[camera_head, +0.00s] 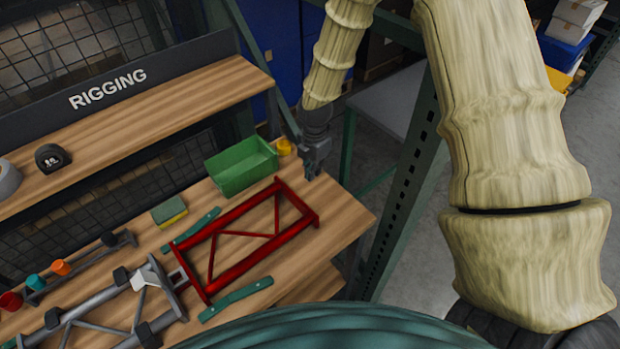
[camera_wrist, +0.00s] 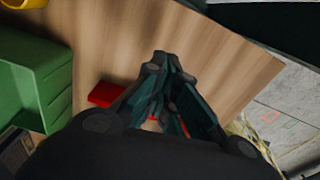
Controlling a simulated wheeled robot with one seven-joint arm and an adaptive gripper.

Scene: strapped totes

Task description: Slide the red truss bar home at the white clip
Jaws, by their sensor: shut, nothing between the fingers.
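The red truss bar (camera_head: 268,250) lies flat on the wooden bench in the head view, a rectangular frame with diagonal braces. Its left end is close to the end plate of a grey truss piece (camera_head: 103,296); I cannot tell whether they are fully joined. The white clip (camera_head: 147,279) sits on the grey truss beside that end. My gripper (camera_head: 313,176) is shut and empty, near the far right corner of the red truss bar. In the wrist view my gripper (camera_wrist: 160,58) points at the bench, with red parts of the bar (camera_wrist: 106,93) partly hidden behind its fingers.
A green bin (camera_head: 241,167) and a yellow cup (camera_head: 284,147) stand left of my gripper. Teal strips (camera_head: 236,299) flank the bar. A sponge (camera_head: 170,212) and a rack with coloured cups (camera_head: 60,267) are farther left. The bench's right edge is close to the bar.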

